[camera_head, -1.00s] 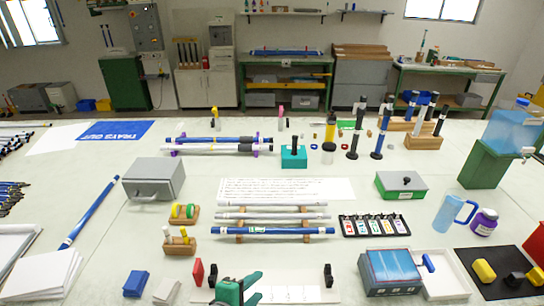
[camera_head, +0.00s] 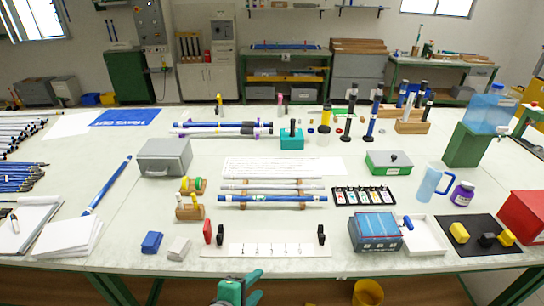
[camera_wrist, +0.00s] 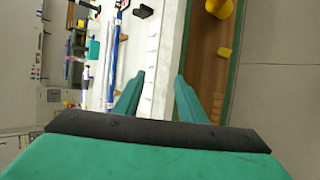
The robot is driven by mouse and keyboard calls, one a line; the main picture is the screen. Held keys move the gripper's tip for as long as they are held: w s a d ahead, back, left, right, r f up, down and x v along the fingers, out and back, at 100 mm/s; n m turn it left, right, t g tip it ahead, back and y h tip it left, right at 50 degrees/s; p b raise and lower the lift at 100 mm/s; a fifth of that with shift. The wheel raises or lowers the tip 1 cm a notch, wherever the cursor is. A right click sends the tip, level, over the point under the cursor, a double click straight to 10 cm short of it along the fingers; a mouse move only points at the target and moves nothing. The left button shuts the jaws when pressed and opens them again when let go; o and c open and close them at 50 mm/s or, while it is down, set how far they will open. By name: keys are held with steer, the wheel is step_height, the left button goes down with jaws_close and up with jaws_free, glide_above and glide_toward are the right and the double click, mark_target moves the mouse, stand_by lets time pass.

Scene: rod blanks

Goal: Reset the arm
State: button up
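My gripper (camera_head: 240,290) is green and shows at the bottom middle of the head view, in front of the table's near edge. In the wrist view its two green fingers (camera_wrist: 155,95) stand apart with nothing between them. The wrist view is turned sideways and shows the table edge and floor beyond the fingers. A blue rod and pale rods (camera_head: 272,198) lie across wooden rests on the table, well beyond my gripper.
A white marked strip (camera_head: 270,250) with red and black stops lies near the front edge. A blue box (camera_head: 375,232) stands right of it. A yellow bucket (camera_head: 367,293) is on the floor below the table. The space around my gripper looks clear.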

steer(key=s+f+m+t+y, duration=0.2)
steer(key=s+f+m+y, duration=0.25)
steer(key=s+f, duration=0.7)
steer(key=s+d+r+m+t, duration=0.1)
steer(key=s+d+r+m, duration=0.1)
steer(key=s+m, duration=0.3)
steer(key=s+d+r+m+t, duration=0.2)
steer(key=s+r+m, duration=0.2)
steer(key=s, duration=0.8)
steer(key=shift+s+d+m+t, duration=0.25)
steer(key=shift+m+t, duration=0.05)
steer(key=shift+m, duration=0.75)
steer(key=shift+y, duration=0.25)
